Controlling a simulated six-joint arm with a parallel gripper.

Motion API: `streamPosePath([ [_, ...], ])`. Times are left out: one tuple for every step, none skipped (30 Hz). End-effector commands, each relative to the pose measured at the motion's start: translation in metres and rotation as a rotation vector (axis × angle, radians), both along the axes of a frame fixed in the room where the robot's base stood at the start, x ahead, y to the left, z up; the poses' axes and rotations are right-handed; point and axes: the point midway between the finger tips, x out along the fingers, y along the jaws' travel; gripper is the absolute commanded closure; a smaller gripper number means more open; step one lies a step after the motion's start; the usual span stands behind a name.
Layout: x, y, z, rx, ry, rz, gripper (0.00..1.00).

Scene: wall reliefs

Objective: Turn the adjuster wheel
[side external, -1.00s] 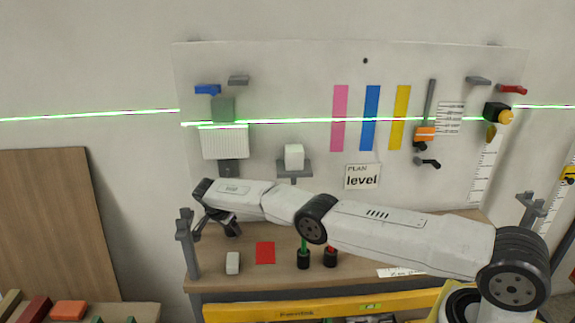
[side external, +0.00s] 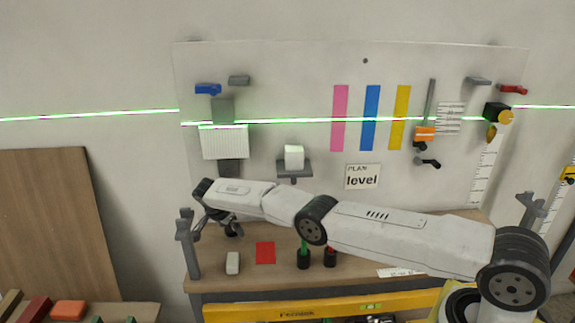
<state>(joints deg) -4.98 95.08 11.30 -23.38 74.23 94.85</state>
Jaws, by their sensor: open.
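A black block (side external: 494,112) with a round yellow wheel (side external: 505,117) is mounted at the right end of the white wall panel. This yellow wheel looks like the adjuster wheel. A green line runs across the panel and reaches the block. My gripper (side external: 229,231) is at the far left, pointing down over the left part of the bench. It is open, with nothing seen between its fingers, and far from the yellow wheel. The fingertips are small and partly dark against the bench.
The panel (side external: 280,75) carries a ribbed white plate (side external: 225,142), a shelf with a pale cube (side external: 294,157), coloured strips and an orange slider (side external: 425,134). A white block (side external: 233,263), a red square (side external: 265,253) and two dark cups stand on the bench (side external: 215,275).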

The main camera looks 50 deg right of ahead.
Motion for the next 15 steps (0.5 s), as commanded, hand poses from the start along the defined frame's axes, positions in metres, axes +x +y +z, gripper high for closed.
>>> streamPosePath([
  [0.0002, -0.0001, 0.0003, 0.0, 0.0, 0.002, 0.0],
  [0.0003, -0.0002, 0.0003, 0.0, 0.0, 0.004, 0.0],
  [0.0006, -0.0002, 0.0004, -0.001, 0.0, 0.008, 0.0],
  [0.0008, -0.0002, 0.0007, -0.001, -0.001, 0.01, 0.0],
  [0.001, -0.0002, 0.0008, -0.001, -0.001, 0.012, 0.0],
  [0.0009, -0.0003, 0.0005, -0.001, 0.0, 0.017, 0.0],
  [0.0008, -0.0004, 0.0002, -0.001, 0.001, 0.02, 0.0],
  [0.0012, -0.0004, 0.0003, -0.001, 0.0, 0.025, 0.0],
  [0.0016, -0.0004, 0.0005, -0.001, -0.001, 0.03, 0.0],
  [0.0017, -0.0003, 0.0005, -0.001, 0.0, 0.036, 0.0],
  [0.0018, -0.0004, 0.0008, -0.002, -0.001, 0.041, 0.0],
  [0.0017, -0.0005, 0.0003, -0.002, 0.0, 0.048, 0.0],
  [0.002, -0.0005, 0.0004, -0.001, 0.0, 0.054, 0.0],
  [0.002, -0.0004, 0.0006, -0.002, 0.0, 0.061, 0.0],
  [0.002, -0.0005, 0.0008, -0.002, 0.0, 0.069, 0.0],
])
